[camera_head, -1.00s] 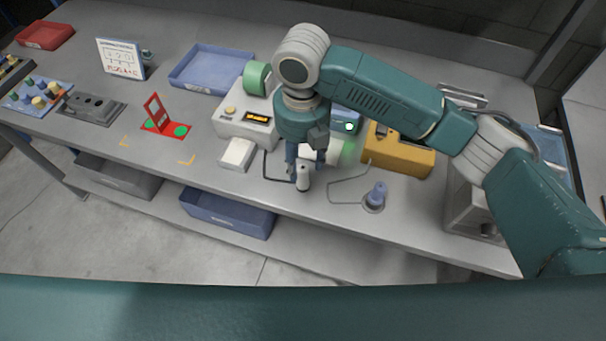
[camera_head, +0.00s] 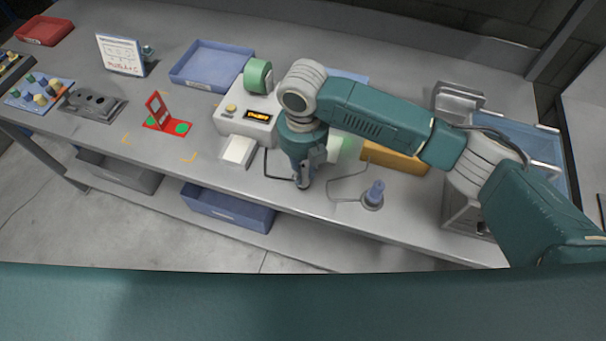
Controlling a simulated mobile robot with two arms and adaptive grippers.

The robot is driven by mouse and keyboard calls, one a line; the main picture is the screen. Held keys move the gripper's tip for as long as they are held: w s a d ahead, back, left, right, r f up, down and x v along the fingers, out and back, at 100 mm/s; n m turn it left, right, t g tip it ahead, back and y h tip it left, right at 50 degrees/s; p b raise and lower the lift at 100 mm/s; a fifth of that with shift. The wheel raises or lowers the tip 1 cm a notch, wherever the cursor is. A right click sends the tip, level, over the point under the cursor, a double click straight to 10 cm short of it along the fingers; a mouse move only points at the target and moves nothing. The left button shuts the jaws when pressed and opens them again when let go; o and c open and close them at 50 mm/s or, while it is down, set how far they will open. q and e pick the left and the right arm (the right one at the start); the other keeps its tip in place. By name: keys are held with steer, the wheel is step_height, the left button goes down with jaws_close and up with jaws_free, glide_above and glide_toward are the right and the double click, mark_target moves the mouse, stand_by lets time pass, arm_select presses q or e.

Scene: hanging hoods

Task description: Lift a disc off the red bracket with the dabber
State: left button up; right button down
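The red bracket (camera_head: 158,112) stands on the bench left of centre, with an upright plate and a flat base. Green discs (camera_head: 181,128) lie on its base. My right gripper (camera_head: 302,182) points down close to the bench near the front edge, right of the bracket and well away from it. Its fingers are small and partly hidden, so I cannot tell if they hold anything. A blue peg-like piece (camera_head: 375,193) stands upright in a round base to the right of the gripper; I cannot tell whether it is the dabber. My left gripper is out of view.
A beige machine (camera_head: 232,119) with a lit display and a green roll stands beside my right arm. A white block (camera_head: 238,151) and bent wire frames (camera_head: 333,196) lie near the front edge. A blue tray (camera_head: 185,82) is behind. Bench around the yellow corner marks (camera_head: 189,158) is clear.

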steer(key=shift+r, duration=0.35)
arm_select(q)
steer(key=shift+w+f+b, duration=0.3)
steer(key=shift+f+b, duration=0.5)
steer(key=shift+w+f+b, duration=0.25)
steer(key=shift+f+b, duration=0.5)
arm_select(e)
step_height(320, 180, up, 19)
steer(key=shift+r, duration=0.2)
